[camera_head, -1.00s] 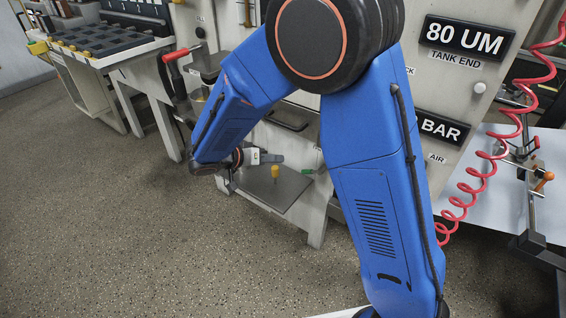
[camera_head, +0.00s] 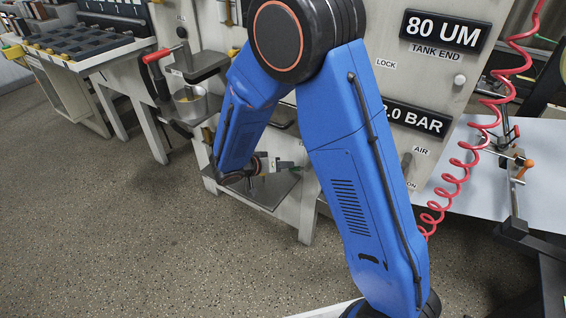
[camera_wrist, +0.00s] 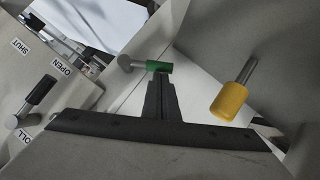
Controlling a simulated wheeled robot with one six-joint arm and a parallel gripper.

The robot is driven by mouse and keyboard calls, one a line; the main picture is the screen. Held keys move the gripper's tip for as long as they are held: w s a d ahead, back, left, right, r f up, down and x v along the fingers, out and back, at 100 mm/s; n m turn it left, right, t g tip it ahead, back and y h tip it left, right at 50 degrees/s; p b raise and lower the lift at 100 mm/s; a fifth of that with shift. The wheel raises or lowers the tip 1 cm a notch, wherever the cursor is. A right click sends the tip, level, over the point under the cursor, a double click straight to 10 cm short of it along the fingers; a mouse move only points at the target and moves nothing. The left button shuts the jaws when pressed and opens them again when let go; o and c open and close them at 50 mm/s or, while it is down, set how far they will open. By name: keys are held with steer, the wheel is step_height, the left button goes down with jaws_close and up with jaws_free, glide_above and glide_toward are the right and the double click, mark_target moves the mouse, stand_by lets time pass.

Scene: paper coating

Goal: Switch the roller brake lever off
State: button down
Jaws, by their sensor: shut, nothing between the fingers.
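In the wrist view a lever with a black grip (camera_wrist: 41,90) stands on the grey panel at left, near a partly cut-off label reading "ROLL" (camera_wrist: 27,136). A green-gripped lever (camera_wrist: 157,67) sits just beyond my fingertips. I cannot tell for certain which is the roller brake lever. My gripper (camera_wrist: 161,78) is shut and empty, its tip close below the green grip; whether they touch is unclear. In the head view my gripper (camera_head: 288,166) is low against the machine front, and the levers are hidden or too small there.
A yellow knob on a metal pin (camera_wrist: 230,103) is right of my gripper. The head view shows a red-handled crank (camera_head: 157,56), a metal cup (camera_head: 190,105), a low shelf (camera_head: 272,190) under my gripper and a red coiled hose (camera_head: 455,185). The speckled floor (camera_head: 120,240) is clear.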

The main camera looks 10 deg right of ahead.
steer(key=shift+f, duration=0.1)
stand_by(0.3)
steer(key=shift+f+n+g+h, duration=0.6)
steer(key=shift+f+n+h, duration=0.3)
steer(key=shift+f+n, duration=0.1)
steer(key=shift+s+d+f+n+g+h, duration=0.15)
steer(key=shift+d+f+n+h, duration=0.05)
steer(key=shift+f+n+h, duration=0.25)
steer(key=shift+s+d+f+n+g+h, duration=0.15)
steer(key=shift+f+n+h, duration=0.2)
steer(key=shift+n, duration=0.1)
steer(key=shift+s+d+f, duration=0.2)
steer(key=shift+f, duration=0.15)
steer(key=shift+a, duration=0.15)
steer(key=v, duration=1.7)
steer(key=shift+f, duration=0.15)
steer(key=shift+a, duration=0.15)
